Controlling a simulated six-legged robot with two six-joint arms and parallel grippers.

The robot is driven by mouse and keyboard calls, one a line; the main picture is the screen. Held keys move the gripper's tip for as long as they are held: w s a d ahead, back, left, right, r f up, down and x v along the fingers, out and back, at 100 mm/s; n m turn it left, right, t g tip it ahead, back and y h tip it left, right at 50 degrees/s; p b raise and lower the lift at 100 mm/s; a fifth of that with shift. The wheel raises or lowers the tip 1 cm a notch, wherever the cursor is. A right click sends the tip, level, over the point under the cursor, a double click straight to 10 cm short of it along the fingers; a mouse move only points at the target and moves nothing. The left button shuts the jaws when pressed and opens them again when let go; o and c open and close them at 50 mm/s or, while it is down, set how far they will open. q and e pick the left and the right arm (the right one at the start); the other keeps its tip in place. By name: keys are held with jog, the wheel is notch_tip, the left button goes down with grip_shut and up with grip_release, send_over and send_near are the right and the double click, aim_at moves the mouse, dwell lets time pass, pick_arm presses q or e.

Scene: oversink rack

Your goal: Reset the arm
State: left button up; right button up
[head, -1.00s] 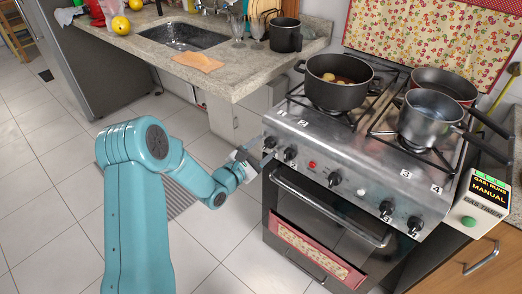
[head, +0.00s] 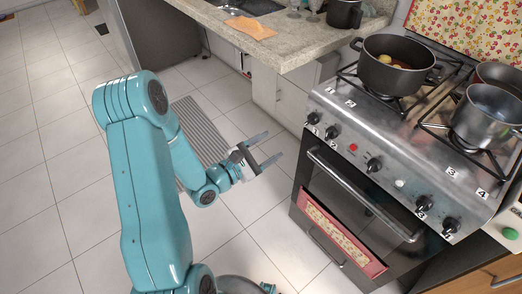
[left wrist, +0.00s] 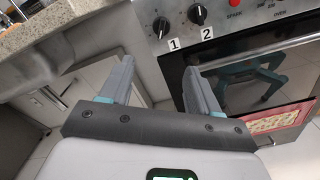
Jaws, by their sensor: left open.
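My left arm comes in from the left in the head view. Its left gripper (head: 269,153) is open and empty, in the air left of the stove front (head: 372,150). In the left wrist view the two fingers (left wrist: 158,85) stand apart with nothing between them. Beyond them are the stove's knobs marked 1 and 2 (left wrist: 179,24), the oven door and the counter side. The gripper is apart from the stove. My right gripper does not show.
A black pot (head: 398,70) with food and a steel pot (head: 487,118) stand on the stove. An orange cloth (head: 250,27) lies on the stone counter (head: 290,42). A pink patterned towel (head: 343,240) hangs on the oven. A grey striped mat (head: 196,125) lies on the tiled floor (head: 60,190).

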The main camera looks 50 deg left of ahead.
pick_arm(q)
jog(key=shift+s, duration=1.1)
jog(key=w+d+r+m+h+p, duration=0.1)
jog(key=w+d+r+h+p, duration=0.15)
jog(key=d, duration=0.35)
jog(key=w+d+r+m+h+p, duration=0.1)
jog(key=w+d+r+h+p, duration=0.15)
jog(key=d, duration=0.35)
jog(key=d+f+m+g+p, duration=0.4)
jog(key=d+f+g+p, duration=0.1)
jog(key=d, duration=0.5)
jog(key=s+d+f+m+g+y, duration=0.1)
jog(key=s+f+m+g, duration=0.5)
jog(key=s+m, duration=0.2)
jog(key=s+d+f+m+g+y+p, duration=0.1)
jog(key=s+d+f+m+g, duration=0.1)
jog(key=s+f+m+g, duration=0.4)
jog(key=s+m, duration=0.3)
jog(key=m, duration=0.4)
jog(key=shift+s+d+g+y+p, duration=0.15)
jog(key=shift+d+g+y+p, duration=0.1)
jog(key=shift+g+y+p, duration=0.05)
